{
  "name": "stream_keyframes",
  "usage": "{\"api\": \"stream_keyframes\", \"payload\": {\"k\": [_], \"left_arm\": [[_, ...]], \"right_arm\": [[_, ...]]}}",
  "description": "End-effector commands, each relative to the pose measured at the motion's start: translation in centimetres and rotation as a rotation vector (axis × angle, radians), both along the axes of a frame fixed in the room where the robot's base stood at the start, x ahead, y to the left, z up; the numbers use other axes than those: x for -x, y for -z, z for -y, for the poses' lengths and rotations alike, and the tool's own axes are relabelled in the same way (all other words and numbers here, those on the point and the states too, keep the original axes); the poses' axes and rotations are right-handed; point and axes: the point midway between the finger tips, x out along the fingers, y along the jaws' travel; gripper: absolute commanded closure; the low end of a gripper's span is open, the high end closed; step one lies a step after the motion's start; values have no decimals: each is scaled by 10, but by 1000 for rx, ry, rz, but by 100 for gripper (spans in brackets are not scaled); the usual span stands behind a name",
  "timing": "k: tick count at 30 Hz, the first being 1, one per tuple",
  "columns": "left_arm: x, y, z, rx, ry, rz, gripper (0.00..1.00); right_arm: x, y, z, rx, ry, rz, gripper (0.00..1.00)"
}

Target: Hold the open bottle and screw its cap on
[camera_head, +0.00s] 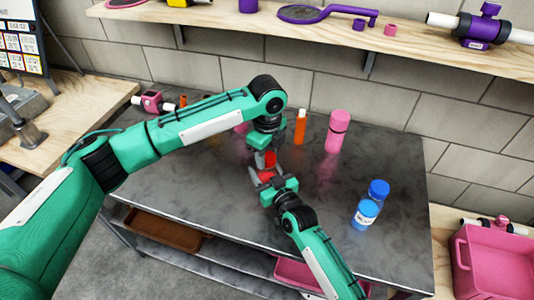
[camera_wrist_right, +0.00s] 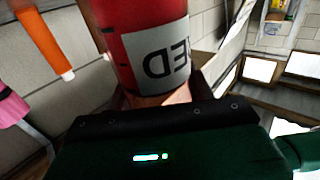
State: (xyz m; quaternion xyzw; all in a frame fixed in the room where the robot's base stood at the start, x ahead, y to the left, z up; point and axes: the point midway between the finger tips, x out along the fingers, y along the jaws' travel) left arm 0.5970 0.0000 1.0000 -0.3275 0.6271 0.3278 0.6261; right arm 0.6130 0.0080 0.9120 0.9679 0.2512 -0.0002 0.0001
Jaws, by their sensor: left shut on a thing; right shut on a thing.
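A red bottle (camera_head: 265,177) is between the fingers of my right gripper (camera_head: 262,180), above the grey table. In the right wrist view the red bottle (camera_wrist_right: 145,45) fills the upper middle, its white label reading "RED" upside down. My left gripper (camera_head: 263,160) points down just above it and is shut on a small red piece that looks like the cap (camera_head: 269,157). The fingers hide most of the cap and the bottle's mouth, so I cannot tell whether the cap touches the bottle or is seated.
An orange bottle (camera_head: 300,127) and a pink bottle (camera_head: 337,131) stand behind on the grey table (camera_head: 390,150). A pink crate (camera_head: 495,262) is at the far right. The table's right part is otherwise clear.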

Motion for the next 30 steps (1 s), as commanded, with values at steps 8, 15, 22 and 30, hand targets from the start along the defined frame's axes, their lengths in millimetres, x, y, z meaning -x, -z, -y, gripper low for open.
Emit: {"api": "stream_keyframes", "payload": {"k": [8, 15, 22, 30], "left_arm": [[-2, 0, -2, -2, 212, 4, 85], [-1, 0, -1, -1, 211, 2, 32], [-1, -1, 0, 0, 211, 1, 32], [-2, -39, 0, 2, 211, 5, 32]], "right_arm": [[1, 0, 0, 0, 0, 1, 100], [0, 0, 0, 0, 0, 0, 100], [0, 0, 0, 0, -1, 0, 100], [0, 0, 0, 0, -1, 0, 100]]}}
